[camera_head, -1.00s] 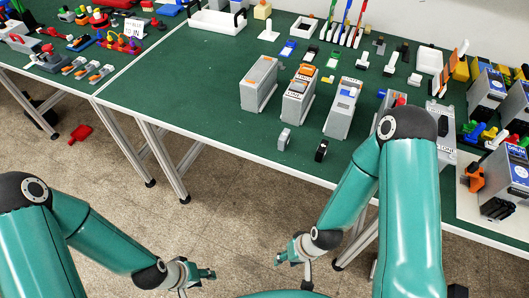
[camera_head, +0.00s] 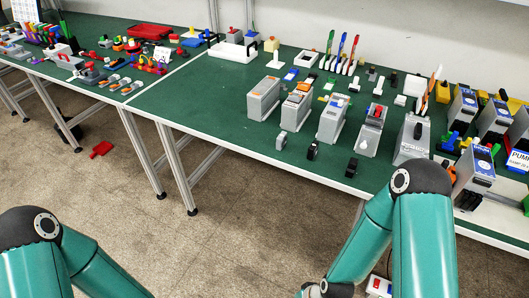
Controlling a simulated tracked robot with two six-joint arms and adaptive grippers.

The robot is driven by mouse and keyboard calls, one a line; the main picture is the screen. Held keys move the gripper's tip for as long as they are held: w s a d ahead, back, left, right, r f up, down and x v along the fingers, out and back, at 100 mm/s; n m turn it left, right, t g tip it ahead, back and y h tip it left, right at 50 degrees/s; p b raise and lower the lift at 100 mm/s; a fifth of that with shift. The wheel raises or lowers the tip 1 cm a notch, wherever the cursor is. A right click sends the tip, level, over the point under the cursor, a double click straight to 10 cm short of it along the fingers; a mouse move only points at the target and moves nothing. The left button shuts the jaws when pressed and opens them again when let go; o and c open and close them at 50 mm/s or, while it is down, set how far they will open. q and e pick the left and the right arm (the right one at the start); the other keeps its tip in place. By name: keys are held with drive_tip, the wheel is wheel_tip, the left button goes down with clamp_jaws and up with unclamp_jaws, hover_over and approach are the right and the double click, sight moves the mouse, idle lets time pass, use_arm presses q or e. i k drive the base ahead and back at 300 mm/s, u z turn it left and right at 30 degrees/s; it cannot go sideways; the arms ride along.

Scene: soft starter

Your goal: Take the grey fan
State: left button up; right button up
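A small grey upright part (camera_head: 282,140), which looks like the grey fan, stands near the front edge of the green table, in front of a row of grey device boxes. Two similar black parts (camera_head: 312,150) (camera_head: 351,167) stand to its right. My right gripper (camera_head: 305,290) is mostly cut off at the bottom edge, below the table edge and well away from the grey part; its fingers cannot be made out. My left arm is at the bottom left, and its gripper is out of the picture.
Grey device boxes (camera_head: 264,98) stand close behind the small parts. More boxes and coloured pieces crowd the right side of the table. The green top (camera_head: 205,105) left of the boxes is clear. A red piece (camera_head: 101,149) lies on the floor.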

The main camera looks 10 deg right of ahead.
sight(281, 141)
drive_tip(key=z, duration=0.2)
drive_tip(key=i, duration=0.9)
drive_tip(key=u, duration=0.05)
